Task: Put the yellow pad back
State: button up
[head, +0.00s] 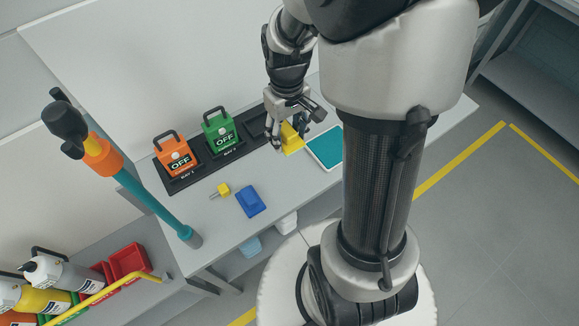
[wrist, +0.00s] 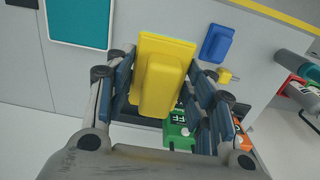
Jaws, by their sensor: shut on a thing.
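The yellow pad (head: 293,140) is a block with a raised grip on a flat base. My gripper (head: 288,118) is shut on it, above the bench beside the black rack. In the wrist view the yellow pad (wrist: 165,78) sits between the fingers of my gripper (wrist: 163,92), its flat base facing up in the picture. From these views I cannot tell whether its base touches the bench. A teal-topped white tray (head: 326,148) lies just right of it and also shows in the wrist view (wrist: 80,20).
A black rack (head: 188,180) holds an orange unit (head: 177,158) and a green unit (head: 220,133), both marked OFF. A blue pad (head: 250,201) and a small yellow block (head: 220,191) lie on the bench. The bench front is mostly clear.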

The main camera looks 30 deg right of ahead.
jog(key=b, duration=0.5)
send_over(290, 179)
notch_tip(290, 179, down, 14)
jog(key=shift+f, duration=0.25)
jog(key=shift+f+b, duration=0.5)
jog(key=shift+f, duration=1.95)
jog(key=shift+f, duration=0.2)
jog(key=o, duration=1)
